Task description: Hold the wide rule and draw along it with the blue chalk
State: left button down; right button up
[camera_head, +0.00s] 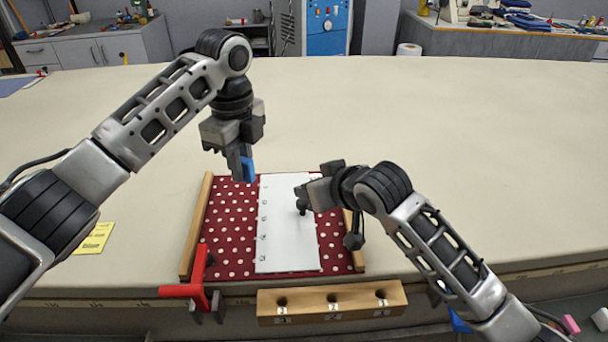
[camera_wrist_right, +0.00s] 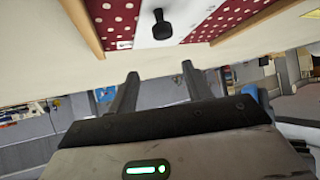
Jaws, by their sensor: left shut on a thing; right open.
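The wide rule (camera_head: 287,235) is a white plate lying flat on red dotted cloth (camera_head: 232,225), with marks along its left edge. Its black knob (camera_head: 301,206) stands up from it and also shows at the top of the right wrist view (camera_wrist_right: 163,25). My left gripper (camera_head: 239,155) is shut on the blue chalk (camera_head: 248,170), tip down, above the cloth near the rule's upper left corner. My right gripper (camera_head: 306,190) is open by the knob; the right wrist view shows its fingers (camera_wrist_right: 160,88) apart and empty, with the knob beyond them.
Wooden strips (camera_head: 197,225) flank the cloth; the right one is partly hidden by my right arm. A red clamp (camera_head: 196,287) sits at the front left corner. A wooden block with numbered holes (camera_head: 331,302) is at the front edge. A yellow note (camera_head: 95,238) lies left.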

aim_at(303, 202)
notch_tip(303, 202, up, 4)
jog(key=s+a+m+g+h, duration=0.2)
jog(key=a+m+g+h, duration=0.1)
jog(key=m+g+h, duration=0.2)
jog(key=x, duration=1.1)
jog(key=shift+w+f, duration=0.15)
jog(key=shift+f, duration=0.15)
grip_shut()
dwell(0.6)
